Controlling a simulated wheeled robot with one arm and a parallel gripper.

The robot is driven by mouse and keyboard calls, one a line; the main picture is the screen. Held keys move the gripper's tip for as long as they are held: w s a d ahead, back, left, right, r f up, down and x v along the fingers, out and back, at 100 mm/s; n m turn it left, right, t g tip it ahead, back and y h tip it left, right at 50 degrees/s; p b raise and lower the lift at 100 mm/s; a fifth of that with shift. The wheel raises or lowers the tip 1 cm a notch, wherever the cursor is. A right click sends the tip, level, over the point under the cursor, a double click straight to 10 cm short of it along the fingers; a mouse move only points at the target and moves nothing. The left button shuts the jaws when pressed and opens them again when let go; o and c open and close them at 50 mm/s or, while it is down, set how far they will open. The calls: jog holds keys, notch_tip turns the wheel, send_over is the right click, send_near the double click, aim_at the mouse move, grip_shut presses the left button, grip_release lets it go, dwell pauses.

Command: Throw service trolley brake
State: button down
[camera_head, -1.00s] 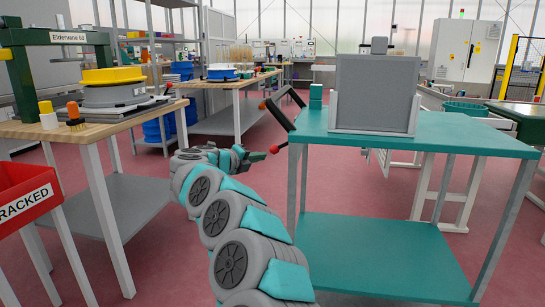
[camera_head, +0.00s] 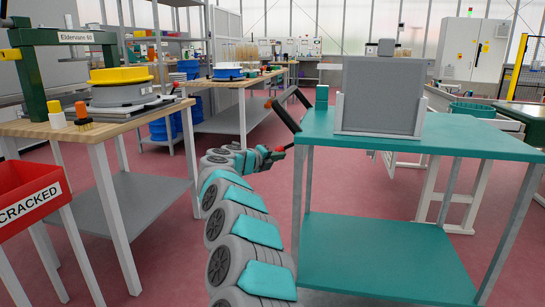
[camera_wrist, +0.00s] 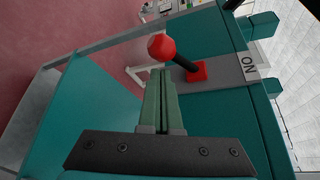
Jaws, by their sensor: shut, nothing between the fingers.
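The teal service trolley (camera_head: 465,142) stands to the right of my arm in the head view; its teal surface (camera_wrist: 105,115) fills much of the wrist view. The brake lever is a short black rod (camera_wrist: 185,64) with a red ball knob (camera_wrist: 162,46). It rises from a red base on a grey plate marked "ON" (camera_wrist: 250,66). In the head view the knob (camera_head: 279,149) is small, at the trolley's left edge. My gripper (camera_head: 268,156) is at the knob. Its fingers (camera_wrist: 163,78) are together and empty, with tips just below the knob; I cannot tell whether they touch it.
A dark push handle (camera_head: 284,112) sticks out at the trolley's upper left. A grey panel box (camera_head: 382,95) and a small teal block (camera_head: 322,96) are on its top. A wooden workbench (camera_head: 140,118) and a red "CRACKED" bin (camera_head: 30,200) are left. Red floor lies between.

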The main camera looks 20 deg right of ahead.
aim_at(287, 148)
jog(key=shift+x, duration=1.4)
jog(key=shift+a+r, duration=0.1)
jog(key=shift+r+p, duration=0.1)
jog(key=shift+p, duration=0.3)
